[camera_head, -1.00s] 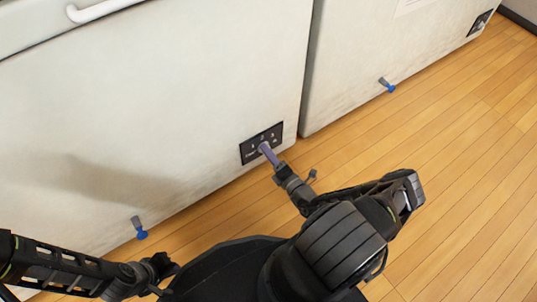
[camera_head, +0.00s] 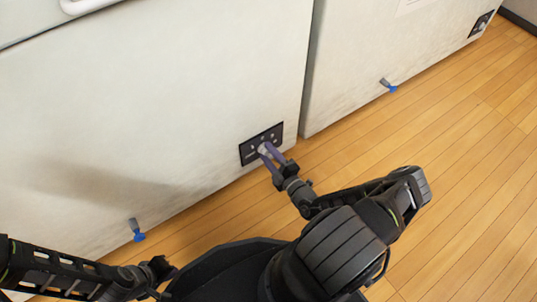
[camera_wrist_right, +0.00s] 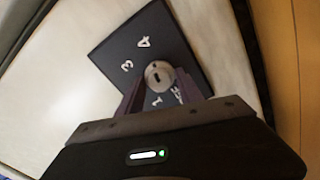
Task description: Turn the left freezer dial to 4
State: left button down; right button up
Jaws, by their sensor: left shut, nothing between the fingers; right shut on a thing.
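The left freezer (camera_head: 150,110) has a black dial panel (camera_head: 247,155) low on its front, near its right edge. My right gripper (camera_head: 266,151) is at this panel, its two purple-grey fingers reaching the dial. In the right wrist view, the round silver dial knob (camera_wrist_right: 158,74) sits between the fingertips of my right gripper (camera_wrist_right: 159,88), which is shut on it. White digits 3, 4 and 1 show on the panel (camera_wrist_right: 165,35); the rest is partly hidden by a finger. I cannot tell the knob's setting for sure. My left gripper (camera_head: 163,268) is shut and empty at the lower left, away from the dial.
A second freezer (camera_head: 400,60) stands to the right, with its own dial panel (camera_head: 481,23). A blue-tipped drain tap (camera_head: 138,232) sticks out from the left freezer, another (camera_head: 388,86) from the right one. The wooden floor (camera_head: 460,160) at right is clear.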

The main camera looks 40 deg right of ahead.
dwell(0.3)
jog(key=o, duration=1.1)
jog(key=shift+s, duration=0.1)
jog(key=s+p, duration=0.2)
jog(key=s, duration=0.5)
jog(key=shift+s, duration=0.4)
